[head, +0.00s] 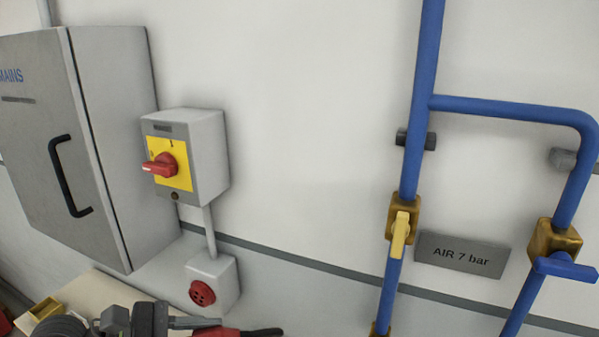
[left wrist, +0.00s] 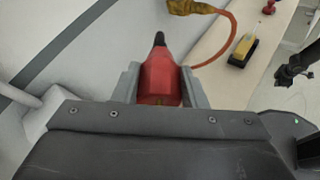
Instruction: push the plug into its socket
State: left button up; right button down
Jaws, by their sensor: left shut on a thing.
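The socket (head: 203,292) is a round red face with dark holes on a small grey wall box, below the red-handled switch. My left gripper (head: 215,323) is at the bottom edge of the head view, below the socket and partly cut off. It is shut on a red plug (head: 214,333) with a black tapered end (head: 262,332) pointing right. In the left wrist view the plug (left wrist: 160,80) sits between the two grey fingers, black end pointing up. The plug is apart from the socket. A dark shape (left wrist: 295,70) at the right looks like my right gripper; its jaws are unclear.
A grey MAINS cabinet (head: 110,120) and a switch box (head: 205,150) are on the wall. Blue air pipes (head: 418,90) with valves run at the right. A pale bench (left wrist: 215,40) holds a yellow-and-black object (left wrist: 243,50) and an orange cable (left wrist: 233,30).

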aim_at(223, 330)
pick_arm(q)
jog(key=a+f+n+t+y, duration=0.1)
jog(key=a+f+n+t, duration=0.1)
jog(key=a+f, duration=0.3)
jog(key=shift+a+f+t, duration=0.15)
jog(key=shift+f+t, duration=0.15)
jog(key=shift+f, duration=0.3)
jog(key=d+r+m+g+h, duration=0.1)
jog(key=d+r+m+g, duration=0.2)
jog(key=d, duration=0.4)
jog(key=d+r+m+g+h, duration=0.1)
jog(key=d+r+m+g, duration=0.3)
jog(key=d+g, duration=0.2)
jog(key=shift+d+m, duration=0.4)
jog(key=shift+a, duration=0.1)
jog(key=shift+s+a+r+n+t, duration=0.35)
jog(key=shift+a+r+n+t, duration=0.3)
jog(key=shift+r, duration=0.2)
jog(key=shift+s+a+r+n+t, duration=0.3)
jog(key=shift+a+r+n+t, duration=0.25)
jog(key=shift+a+r+t, duration=0.2)
jog(key=shift+s+a+r+n+t, duration=0.35)
jog(key=shift+a+r+n+t, duration=0.3)
jog(key=shift+r, duration=0.25)
